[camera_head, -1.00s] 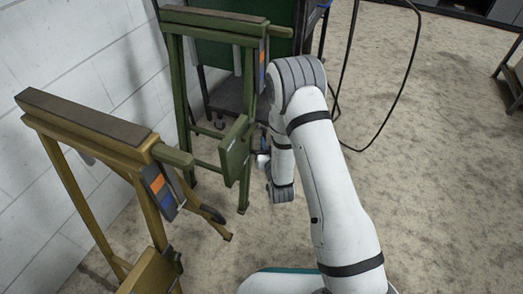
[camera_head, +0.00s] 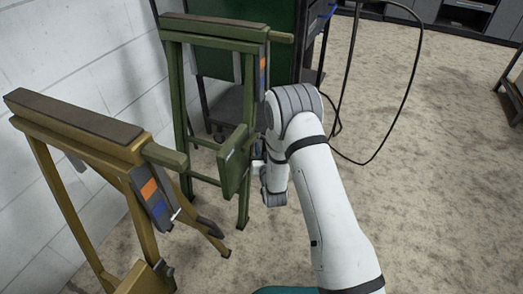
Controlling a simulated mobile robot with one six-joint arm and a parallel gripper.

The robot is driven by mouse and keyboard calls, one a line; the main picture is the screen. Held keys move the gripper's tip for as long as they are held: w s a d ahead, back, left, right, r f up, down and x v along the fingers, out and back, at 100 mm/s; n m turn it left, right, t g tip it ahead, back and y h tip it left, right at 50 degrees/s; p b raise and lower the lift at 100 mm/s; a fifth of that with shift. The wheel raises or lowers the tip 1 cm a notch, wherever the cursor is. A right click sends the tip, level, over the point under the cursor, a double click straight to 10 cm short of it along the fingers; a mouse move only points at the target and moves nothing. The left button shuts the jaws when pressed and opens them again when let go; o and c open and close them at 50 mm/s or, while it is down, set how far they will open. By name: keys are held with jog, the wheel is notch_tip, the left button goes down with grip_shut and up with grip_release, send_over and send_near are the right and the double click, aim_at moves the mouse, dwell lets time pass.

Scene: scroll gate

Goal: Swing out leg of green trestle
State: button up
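The green trestle (camera_head: 215,33) stands against the white wall, upper left of centre. Its upright legs reach the floor, and a green panel (camera_head: 235,160) sits low on its near side. My white arm reaches in from the lower right and bends down beside the trestle's right leg (camera_head: 245,190). My gripper (camera_head: 258,165) is small and mostly hidden behind the panel and my wrist. It is close to the panel and the right leg; I cannot tell whether it touches them or whether its fingers are open.
A yellow trestle (camera_head: 75,117) stands nearer, at the left by the wall. A dark cart (camera_head: 232,108) and a green board stand behind the green trestle. A black cable (camera_head: 408,95) hangs in a loop at the right. Open floor (camera_head: 440,190) lies to the right.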

jog(key=shift+c, duration=0.4)
grip_shut()
